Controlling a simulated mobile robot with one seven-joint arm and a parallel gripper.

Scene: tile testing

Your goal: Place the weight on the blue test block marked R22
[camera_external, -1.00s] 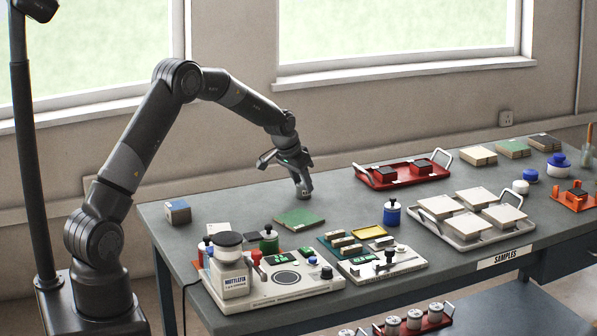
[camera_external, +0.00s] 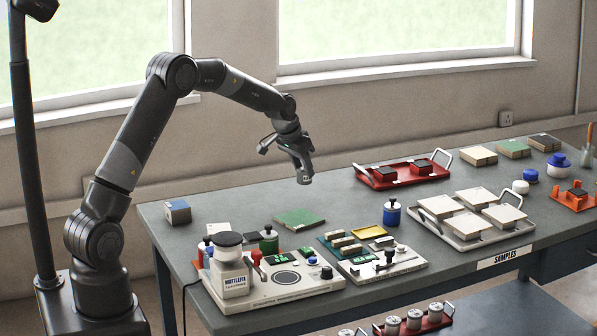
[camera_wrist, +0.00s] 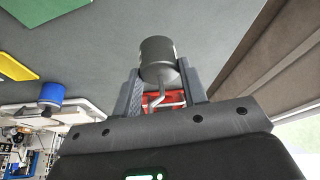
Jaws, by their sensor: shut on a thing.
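My gripper (camera_external: 302,166) is shut on a dark grey cylindrical weight (camera_wrist: 158,52). In the external view the weight (camera_external: 304,178) hangs above the back of the bench, clear of its top. In the wrist view it sits between the two fingers, with a bent metal hook or handle at its near end. A small block with a blue side (camera_external: 178,212) stands near the bench's left end, to the left of and below my gripper in the picture. Its marking is too small to read. This block does not show in the wrist view.
A green tile (camera_external: 299,218) lies on the bench (camera_external: 345,205) below my gripper. A blue pot (camera_external: 392,213) stands to the right, and a red tray (camera_external: 403,183) lies behind it. Instruments and a white bottle (camera_external: 230,272) crowd the front. A tray of pale tiles (camera_external: 440,234) is at right.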

